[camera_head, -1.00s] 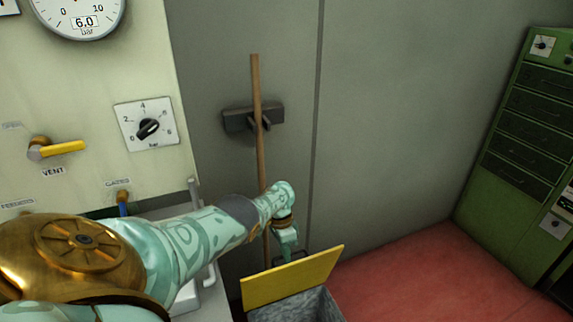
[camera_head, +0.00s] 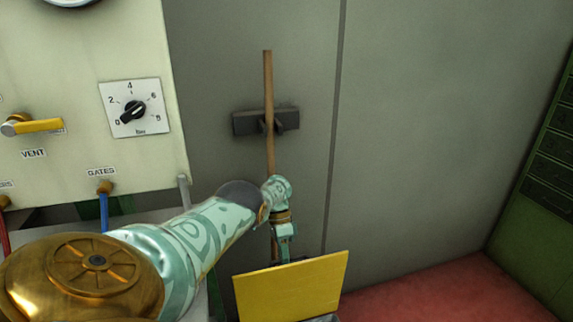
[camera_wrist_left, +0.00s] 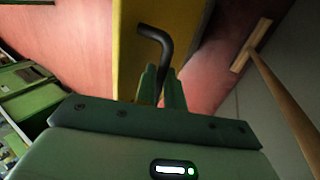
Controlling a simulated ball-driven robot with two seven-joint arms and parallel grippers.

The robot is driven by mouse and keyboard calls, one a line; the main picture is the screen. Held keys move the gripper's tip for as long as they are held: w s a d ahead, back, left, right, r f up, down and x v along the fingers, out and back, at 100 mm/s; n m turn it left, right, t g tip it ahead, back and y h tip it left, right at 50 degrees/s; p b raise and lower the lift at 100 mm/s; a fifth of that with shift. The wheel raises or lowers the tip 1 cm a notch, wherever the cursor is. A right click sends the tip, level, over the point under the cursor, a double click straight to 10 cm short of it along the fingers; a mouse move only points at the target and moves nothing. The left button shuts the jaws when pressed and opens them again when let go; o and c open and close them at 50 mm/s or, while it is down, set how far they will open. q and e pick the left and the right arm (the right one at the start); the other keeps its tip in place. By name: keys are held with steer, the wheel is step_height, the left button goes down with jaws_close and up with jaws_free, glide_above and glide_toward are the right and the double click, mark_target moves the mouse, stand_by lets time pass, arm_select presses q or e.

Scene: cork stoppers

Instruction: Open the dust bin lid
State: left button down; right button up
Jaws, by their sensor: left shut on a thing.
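The yellow dust bin lid (camera_head: 291,288) stands raised at the bottom centre of the head view, its broad face towards me. A small grey bit of the bin (camera_head: 326,318) shows under it; the rest is out of frame. My left gripper (camera_head: 286,258) is behind the lid's upper edge, its fingertips mostly hidden there. In the left wrist view the left gripper (camera_wrist_left: 161,88) is shut on a bent black handle (camera_wrist_left: 157,42) in front of the yellow lid (camera_wrist_left: 190,22). My right gripper is not in view.
A wooden pole (camera_head: 268,90) stands in a dark wall holder (camera_head: 245,123) behind my left arm. A panel with a dial (camera_head: 132,109) and a yellow vent lever (camera_head: 40,126) is at left. A green cabinet (camera_head: 545,210) stands at right. Red floor (camera_head: 440,295) is clear between.

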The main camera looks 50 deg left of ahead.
arm_select(q)
steer(key=shift+s+f, duration=0.3)
steer(key=c, duration=1.5)
jaws_free()
steer(key=shift+a, duration=0.1)
steer(key=v, duration=0.7)
steer(key=shift+w+a+r+b, duration=0.15)
steer(key=shift+r+b, duration=0.1)
steer(key=shift+b, duration=0.15)
